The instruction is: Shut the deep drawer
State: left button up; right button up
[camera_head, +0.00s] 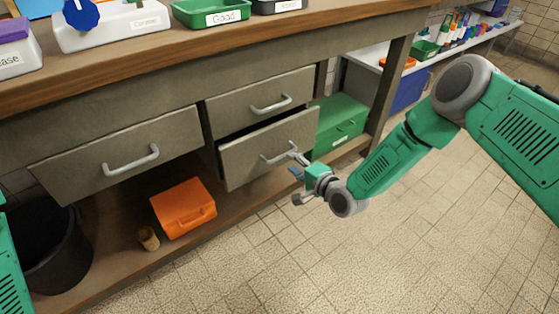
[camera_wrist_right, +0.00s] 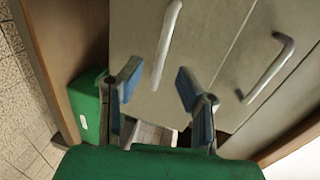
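The deep drawer (camera_head: 262,152) is the lower right grey drawer under the bench. It stands partly pulled out, its front forward of the drawer above. Its silver handle (camera_head: 279,156) also shows in the right wrist view (camera_wrist_right: 165,45). My right gripper (camera_head: 298,186) is just in front of the drawer's right end, beside the handle. In the right wrist view its two blue-padded fingers (camera_wrist_right: 157,88) are spread, with nothing held, and the handle's end lies in line with the gap. I cannot tell whether they touch the drawer. My left gripper is out of view.
The upper right drawer (camera_head: 262,101) and left drawer (camera_head: 125,155) are beside it. A green box (camera_head: 339,125) stands on the lower shelf to the right, an orange case (camera_head: 184,208) to the left. A black bin (camera_head: 50,250) is at lower left. Floor in front is clear.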

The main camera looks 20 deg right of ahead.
aim_at(283, 156)
jog(key=b+x, duration=0.1)
jog(key=x, duration=0.4)
jog(key=shift+b, duration=0.35)
jog(key=shift+w+d, duration=0.2)
jog(key=shift+w, duration=0.2)
jog(key=shift+a, duration=0.35)
grip_shut()
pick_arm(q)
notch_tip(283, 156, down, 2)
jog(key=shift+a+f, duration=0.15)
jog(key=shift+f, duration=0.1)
pick_arm(e)
jog(key=shift+a+r, duration=0.1)
